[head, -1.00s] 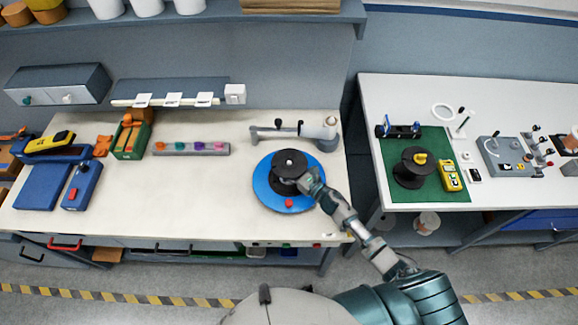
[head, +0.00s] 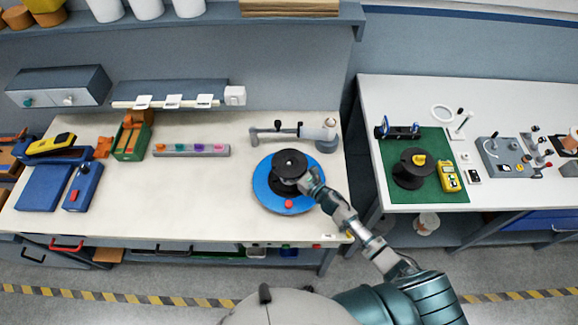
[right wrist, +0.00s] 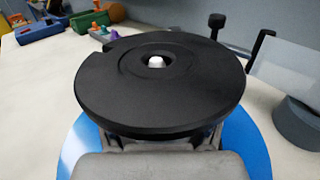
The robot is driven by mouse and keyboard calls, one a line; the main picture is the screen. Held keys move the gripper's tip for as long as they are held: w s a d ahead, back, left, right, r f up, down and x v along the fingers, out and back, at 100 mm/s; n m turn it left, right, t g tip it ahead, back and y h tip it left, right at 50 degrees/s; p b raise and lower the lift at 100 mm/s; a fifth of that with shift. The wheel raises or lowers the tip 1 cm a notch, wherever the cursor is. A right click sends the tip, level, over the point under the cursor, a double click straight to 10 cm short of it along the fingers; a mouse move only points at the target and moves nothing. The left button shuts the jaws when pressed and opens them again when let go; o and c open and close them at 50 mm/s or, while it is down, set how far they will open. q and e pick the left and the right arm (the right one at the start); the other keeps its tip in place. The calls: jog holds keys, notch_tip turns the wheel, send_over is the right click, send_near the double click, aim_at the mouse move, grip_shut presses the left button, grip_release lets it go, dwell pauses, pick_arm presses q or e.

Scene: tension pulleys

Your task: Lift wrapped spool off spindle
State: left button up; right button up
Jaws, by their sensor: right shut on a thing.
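The black spool (head: 290,162) sits over the round blue base (head: 268,198) on the left bench. In the right wrist view its top flange (right wrist: 110,88) fills the middle, with the pale spindle tip (right wrist: 156,62) showing in the centre hole. My right gripper (head: 306,182) reaches in from the lower right and is shut on the spool below the top flange. The flange hides the fingertips and the wound part. The spool looks about level. I cannot tell how far it is raised on the spindle. My left gripper is not in view.
A grey jointed arm device (head: 300,132) stands just behind the blue base. A red button (head: 288,204) is on the base's front. A second black spool (head: 412,168) stands on a green mat (head: 440,140) on the right bench.

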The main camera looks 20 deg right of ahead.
jog(key=shift+r, duration=0.5)
jog(key=shift+r+p, duration=0.25)
jog(key=shift+p, duration=0.05)
jog(key=shift+r+p, duration=0.5)
jog(key=shift+r, duration=0.1)
jog(key=shift+a, duration=0.1)
jog(key=shift+r, duration=0.1)
dwell(0.5)
jog(key=shift+r+p, duration=0.55)
jog(key=shift+r, duration=0.25)
jog(key=shift+r+p, duration=0.4)
jog(key=shift+r, duration=0.5)
jog(key=shift+f, duration=0.1)
